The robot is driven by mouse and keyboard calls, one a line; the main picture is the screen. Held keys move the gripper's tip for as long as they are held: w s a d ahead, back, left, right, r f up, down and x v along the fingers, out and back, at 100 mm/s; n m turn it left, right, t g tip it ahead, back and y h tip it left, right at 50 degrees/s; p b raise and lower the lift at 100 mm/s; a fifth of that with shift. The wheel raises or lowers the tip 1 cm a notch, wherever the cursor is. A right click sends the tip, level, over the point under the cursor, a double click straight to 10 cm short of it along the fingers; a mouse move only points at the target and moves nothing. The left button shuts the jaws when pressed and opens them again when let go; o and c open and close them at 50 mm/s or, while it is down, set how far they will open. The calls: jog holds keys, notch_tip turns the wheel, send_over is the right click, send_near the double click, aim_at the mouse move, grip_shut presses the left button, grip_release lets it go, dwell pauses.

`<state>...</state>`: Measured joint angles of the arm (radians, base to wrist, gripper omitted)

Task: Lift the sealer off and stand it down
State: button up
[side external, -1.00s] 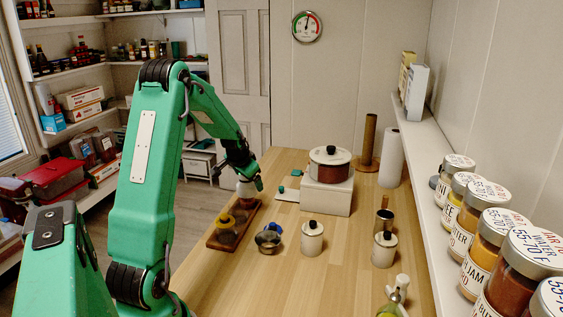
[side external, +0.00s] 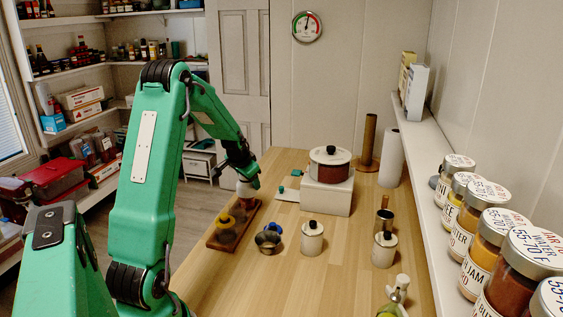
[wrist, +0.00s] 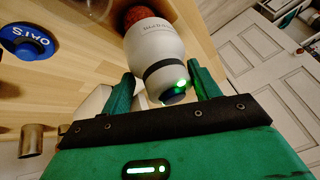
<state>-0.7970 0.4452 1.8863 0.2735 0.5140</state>
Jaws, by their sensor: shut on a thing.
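The sealer (wrist: 152,45) is a pale, rounded body with a black band and a green-lit end, seen in the wrist view. My gripper (wrist: 163,85) is shut on it near the banded end, with a green finger on each side. In the side view my gripper (side external: 246,176) holds the sealer (side external: 246,189) over the far end of a dark wooden tray (side external: 218,243). A red-brown jar top (wrist: 134,15) shows at the sealer's far end; I cannot tell whether they touch.
A jar with a yellow top (side external: 226,221) stands in the tray. A blue-topped item (side external: 268,237), white canisters (side external: 312,240) and a pot (side external: 329,172) on a white block (side external: 326,198) stand to the right. The table's middle front is clear.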

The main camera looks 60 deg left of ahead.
jog(key=shift+r, duration=0.1)
jog(key=shift+r, duration=4.95)
jog(key=shift+r, duration=0.8)
jog(key=shift+r, duration=0.35)
jog(key=shift+r, duration=0.35)
jog(key=w+d+f+m+h, duration=0.1)
jog(key=w+d+f+m, duration=0.1)
jog(key=w+d+f, duration=0.2)
jog(key=w+d, duration=0.3)
jog(key=d, duration=0.1)
jog(key=shift+w+d+f+t, duration=0.2)
jog(key=shift+w+d+t, duration=0.05)
jog(key=shift+w+t, duration=0.1)
jog(key=w+d+f, duration=0.1)
jog(key=w+d, duration=0.1)
jog(key=d, duration=0.1)
jog(key=w+d+f+m+h, duration=0.1)
jog(key=w+d+f, duration=0.1)
jog(key=d, duration=0.2)
jog(key=w+d+f+m, duration=0.1)
jog(key=w+d, duration=0.1)
jog(key=d, duration=0.2)
jog(key=shift+d+f+t, duration=0.15)
jog(key=shift+f+t, duration=0.1)
jog(key=shift+f, duration=3.25)
